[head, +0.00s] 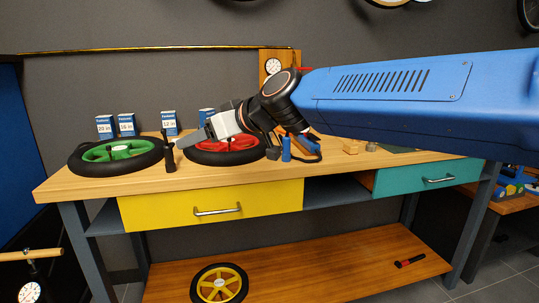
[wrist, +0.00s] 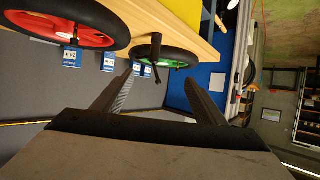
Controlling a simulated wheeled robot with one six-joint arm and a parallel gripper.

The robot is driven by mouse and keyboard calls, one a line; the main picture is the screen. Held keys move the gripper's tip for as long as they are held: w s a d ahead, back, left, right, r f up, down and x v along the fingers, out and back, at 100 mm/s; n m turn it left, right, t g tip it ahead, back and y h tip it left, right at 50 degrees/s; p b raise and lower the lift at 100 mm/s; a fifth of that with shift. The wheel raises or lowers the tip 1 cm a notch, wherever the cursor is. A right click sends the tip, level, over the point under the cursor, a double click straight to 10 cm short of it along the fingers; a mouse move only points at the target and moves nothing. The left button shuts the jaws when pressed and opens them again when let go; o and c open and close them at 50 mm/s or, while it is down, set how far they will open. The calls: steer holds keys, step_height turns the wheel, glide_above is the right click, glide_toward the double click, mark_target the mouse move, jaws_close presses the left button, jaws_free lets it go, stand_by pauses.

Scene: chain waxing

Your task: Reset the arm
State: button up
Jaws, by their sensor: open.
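My blue arm reaches in from the right in the head view and ends in my gripper (head: 182,142), which hangs above the workbench (head: 75,186) between the two wheels. In the wrist view, my gripper (wrist: 157,80) has its two dark fingers spread wide apart, with nothing held between them. The scene looks upside down there. A green-centred wheel (head: 120,150) lies flat on the left of the bench. A red-centred wheel (head: 228,144) lies to its right, partly hidden behind my gripper and wrist. A black upright tool (head: 168,155) stands between the wheels, just left of the fingertips.
Several small blue-and-white boxes (head: 169,122) stand along the back of the bench. The bench has a yellow drawer (head: 160,208) and a teal drawer (head: 400,183). A yellow wheel (head: 218,284) rests on the lower shelf.

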steer(key=s+d+f+m+h, duration=0.3)
steer(key=s+d+f, duration=0.3)
steer(key=d, duration=0.6)
steer(key=s+d+f+m+h, duration=0.2)
steer(key=s+d+f, duration=0.1)
steer(key=d+f, duration=0.65)
steer(key=s+d+f+m+h, duration=0.3)
steer(key=s+d+f, duration=0.2)
steer(key=d, duration=0.8)
steer(key=s+d+f+m+g+h, duration=0.2)
steer(key=s+d+f+m+h, duration=0.1)
steer(key=s+d+f, duration=0.6)
steer(key=shift+s+d, duration=0.45)
steer(key=shift+d, duration=0.2)
steer(key=shift+c, duration=0.5)
